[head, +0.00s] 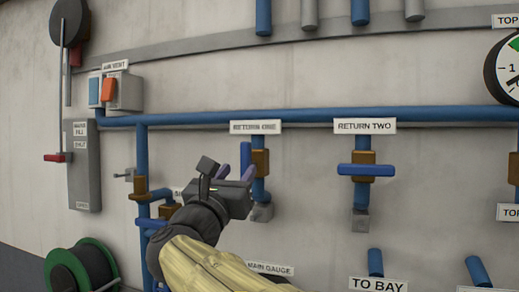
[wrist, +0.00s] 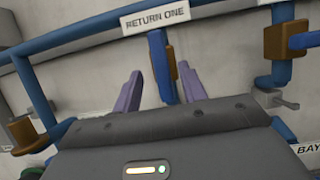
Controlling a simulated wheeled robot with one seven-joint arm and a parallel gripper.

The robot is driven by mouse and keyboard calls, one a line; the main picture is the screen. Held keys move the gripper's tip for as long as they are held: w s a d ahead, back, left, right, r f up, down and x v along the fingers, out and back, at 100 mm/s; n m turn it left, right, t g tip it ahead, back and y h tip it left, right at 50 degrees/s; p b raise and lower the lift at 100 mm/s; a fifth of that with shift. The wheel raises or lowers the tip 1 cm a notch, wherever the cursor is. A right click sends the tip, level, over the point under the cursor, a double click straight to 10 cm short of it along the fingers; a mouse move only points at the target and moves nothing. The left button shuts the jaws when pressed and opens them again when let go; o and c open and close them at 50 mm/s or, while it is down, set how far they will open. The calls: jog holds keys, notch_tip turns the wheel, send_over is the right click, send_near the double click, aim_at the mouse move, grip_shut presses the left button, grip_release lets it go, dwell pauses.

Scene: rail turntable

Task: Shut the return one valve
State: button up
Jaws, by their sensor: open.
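The RETURN ONE valve has a brown body (head: 260,163) on a blue vertical pipe below its white label (head: 255,127). Its blue lever (head: 245,154) stands upright, in line with the pipe. My gripper (head: 236,173) is open in front of this valve. In the wrist view, the blue lever (wrist: 158,58) shows between the two purple fingers of my gripper (wrist: 160,69), with gaps on both sides. The brown body (wrist: 172,60) is partly hidden behind the lever. I cannot tell how far the fingertips reach along the lever.
The RETURN TWO valve (head: 365,171) is to the right, its blue lever crosswise to its pipe. A blue horizontal pipe (head: 310,113) runs above both. Another valve (head: 140,189) is at the left, near my arm. A hose reel (head: 85,268) is at lower left.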

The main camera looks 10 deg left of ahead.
aim_at(244, 164)
jog(key=p+x, duration=0.3)
jog(key=x, duration=0.3)
jog(key=shift+s+f, duration=0.1)
jog(key=shift+c, duration=0.4)
grip_shut()
